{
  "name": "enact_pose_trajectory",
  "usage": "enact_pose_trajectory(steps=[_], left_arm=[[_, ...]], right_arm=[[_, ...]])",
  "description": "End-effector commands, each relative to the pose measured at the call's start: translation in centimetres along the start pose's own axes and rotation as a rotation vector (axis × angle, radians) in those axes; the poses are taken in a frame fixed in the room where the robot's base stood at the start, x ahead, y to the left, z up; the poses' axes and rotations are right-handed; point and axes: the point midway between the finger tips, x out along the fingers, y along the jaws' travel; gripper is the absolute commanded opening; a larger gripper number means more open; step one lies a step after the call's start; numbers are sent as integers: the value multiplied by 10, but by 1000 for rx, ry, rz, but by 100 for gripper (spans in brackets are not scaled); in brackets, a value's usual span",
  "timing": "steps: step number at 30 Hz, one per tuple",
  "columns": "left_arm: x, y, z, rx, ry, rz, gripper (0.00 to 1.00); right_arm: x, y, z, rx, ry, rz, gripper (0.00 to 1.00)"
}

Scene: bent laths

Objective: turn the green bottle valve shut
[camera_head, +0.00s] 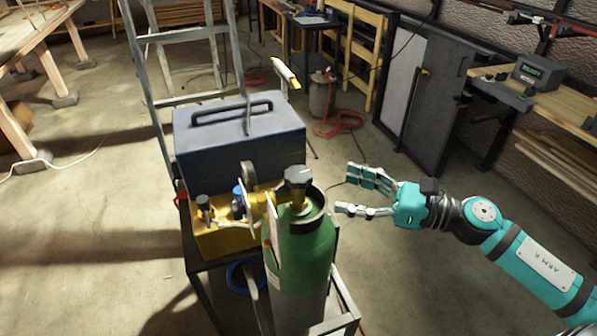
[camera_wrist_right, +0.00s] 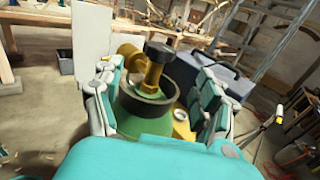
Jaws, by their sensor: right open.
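The green bottle (camera_head: 307,262) stands upright in a metal cart, with a dark collar round its neck. Its valve has a dark knob (camera_head: 298,177) on top of a brass body. My right gripper (camera_head: 350,193) is open and empty to the right of the knob, its fingers pointing left toward it and apart from it. In the right wrist view the knob (camera_wrist_right: 159,51) and the bottle's shoulder (camera_wrist_right: 143,118) show between the spread fingers (camera_wrist_right: 158,105). My left gripper is not in view.
A blue-grey case (camera_head: 238,135) with a handle sits on the cart behind the bottle. A yellow unit (camera_head: 222,240) with fittings is left of the valve. A stepladder (camera_head: 150,100) stands behind. A workbench (camera_head: 560,108) is at the right.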

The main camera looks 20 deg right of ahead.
Motion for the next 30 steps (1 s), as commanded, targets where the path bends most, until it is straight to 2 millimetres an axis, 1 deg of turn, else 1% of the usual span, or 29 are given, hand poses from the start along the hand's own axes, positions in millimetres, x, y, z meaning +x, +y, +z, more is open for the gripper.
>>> enact_pose_trajectory(steps=[1, 10, 18, 21, 24, 30], left_arm=[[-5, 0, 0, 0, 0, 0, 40], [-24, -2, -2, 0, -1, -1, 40], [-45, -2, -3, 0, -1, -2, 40], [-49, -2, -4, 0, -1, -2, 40], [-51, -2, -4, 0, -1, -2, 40], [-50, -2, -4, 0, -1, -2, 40]], right_arm=[[8, 0, 4, -2, -3, 1, 74], [51, 0, 5, -3, -2, 1, 74], [89, -1, 5, 1, -3, -2, 74], [99, -1, 3, 0, -2, -2, 74], [104, 0, 2, 0, -1, -1, 74], [106, 0, 0, -1, 1, 0, 74]])
